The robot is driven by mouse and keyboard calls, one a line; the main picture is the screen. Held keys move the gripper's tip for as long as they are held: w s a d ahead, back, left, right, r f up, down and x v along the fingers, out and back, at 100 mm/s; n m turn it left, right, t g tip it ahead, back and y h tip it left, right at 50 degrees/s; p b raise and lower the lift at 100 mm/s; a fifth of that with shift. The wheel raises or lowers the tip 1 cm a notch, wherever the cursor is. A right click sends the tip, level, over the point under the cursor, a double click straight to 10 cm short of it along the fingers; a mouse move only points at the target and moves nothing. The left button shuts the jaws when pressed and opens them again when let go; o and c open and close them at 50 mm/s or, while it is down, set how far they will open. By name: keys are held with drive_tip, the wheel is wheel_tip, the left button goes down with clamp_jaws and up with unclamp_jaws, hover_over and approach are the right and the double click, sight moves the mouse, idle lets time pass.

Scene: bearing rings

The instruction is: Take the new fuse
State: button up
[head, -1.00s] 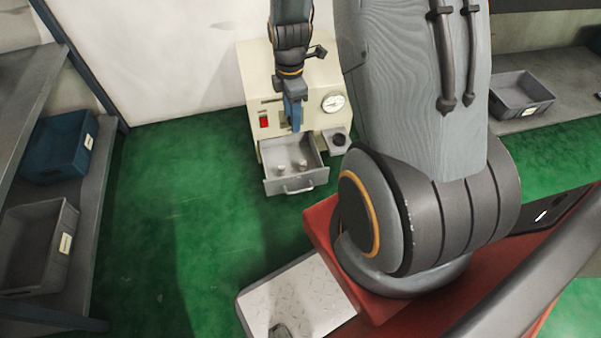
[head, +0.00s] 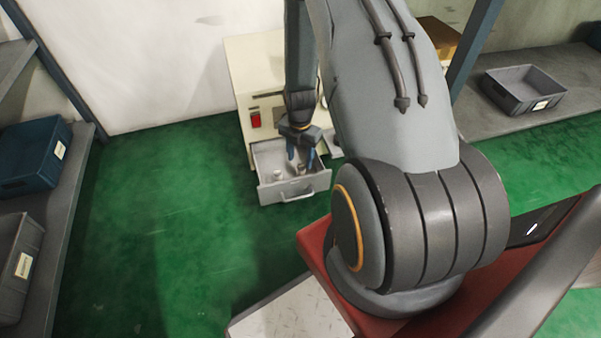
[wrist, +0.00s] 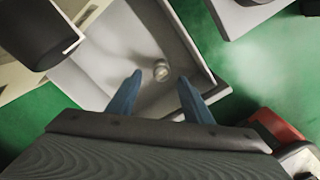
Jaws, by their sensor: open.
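The cream machine's grey drawer (head: 265,193) is pulled open, with two small pale fuse-like pieces inside: one on the left (head: 277,174) and one (head: 300,169) close to my gripper. I cannot tell which is the new fuse. My gripper (head: 302,158) points down over the drawer, its blue fingers apart. In the wrist view my open gripper (wrist: 158,82) has one round silver-capped piece (wrist: 161,70) in the gap between the fingertips, slightly beyond them and not visibly gripped. The other piece is not clear there.
The cream machine (head: 240,75) with a red switch (head: 255,120) stands behind the drawer. In the wrist view a dark round holder (wrist: 35,35) is at upper left. A blue bin (head: 30,155) and grey bins sit on side shelves. Green floor left of the drawer is clear.

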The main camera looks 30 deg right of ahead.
sight(301, 166)
drive_tip(key=shift+s+f+b, duration=0.15)
drive_tip(key=shift+f+b, duration=1.4)
drive_tip(key=shift+f, duration=1.05)
drive_tip(key=shift+c, duration=0.4)
drive_tip(key=shift+r, duration=0.1)
drive_tip(key=c, duration=1.1)
